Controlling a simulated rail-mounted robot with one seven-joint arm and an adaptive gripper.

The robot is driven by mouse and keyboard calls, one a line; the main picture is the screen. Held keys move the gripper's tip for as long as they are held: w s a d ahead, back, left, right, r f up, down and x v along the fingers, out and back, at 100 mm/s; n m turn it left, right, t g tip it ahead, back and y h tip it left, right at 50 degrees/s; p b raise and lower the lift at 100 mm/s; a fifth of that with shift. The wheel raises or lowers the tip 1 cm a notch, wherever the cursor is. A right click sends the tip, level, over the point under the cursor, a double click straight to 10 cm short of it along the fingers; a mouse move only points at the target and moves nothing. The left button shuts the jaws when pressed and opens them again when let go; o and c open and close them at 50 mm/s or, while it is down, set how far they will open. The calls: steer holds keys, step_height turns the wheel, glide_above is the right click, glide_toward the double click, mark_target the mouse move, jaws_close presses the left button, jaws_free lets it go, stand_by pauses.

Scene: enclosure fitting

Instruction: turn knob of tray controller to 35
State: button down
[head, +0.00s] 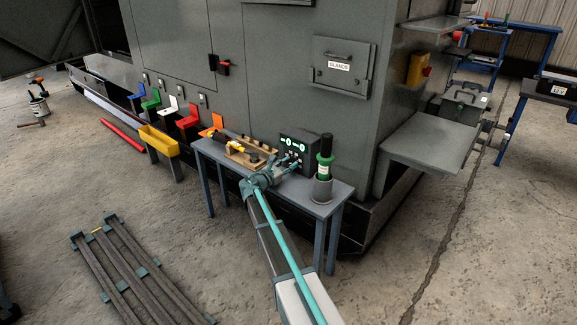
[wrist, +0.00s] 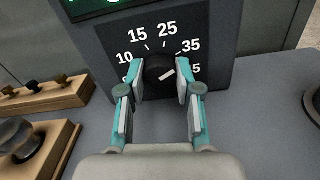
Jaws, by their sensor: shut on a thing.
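The tray controller (head: 300,143) is a dark box with green displays on the small grey table. In the wrist view its panel (wrist: 108,42) carries a dial with 10, 15, 25 and 35 readable; the lowest labels on both sides are partly hidden. The round black knob (wrist: 153,66) sits at the dial's middle. Its white mark lies on the lower right of its face, slanting up to the right; I cannot tell the exact value it indicates. My gripper (wrist: 160,83) has one finger on each side of the knob and is shut on it. It also shows in the head view (head: 288,168).
A green cylinder (head: 325,158) stands in a grey holder right of the controller. A wooden board with dark fittings (head: 250,155) lies to its left. The grey table (head: 333,190) has little free room. The large grey enclosure (head: 270,70) rises behind.

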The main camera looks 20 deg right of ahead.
steer(key=shift+m, duration=0.5)
steer(key=c, duration=0.8)
jaws_free()
steer(key=shift+a, duration=0.1)
steer(key=v, duration=1.2)
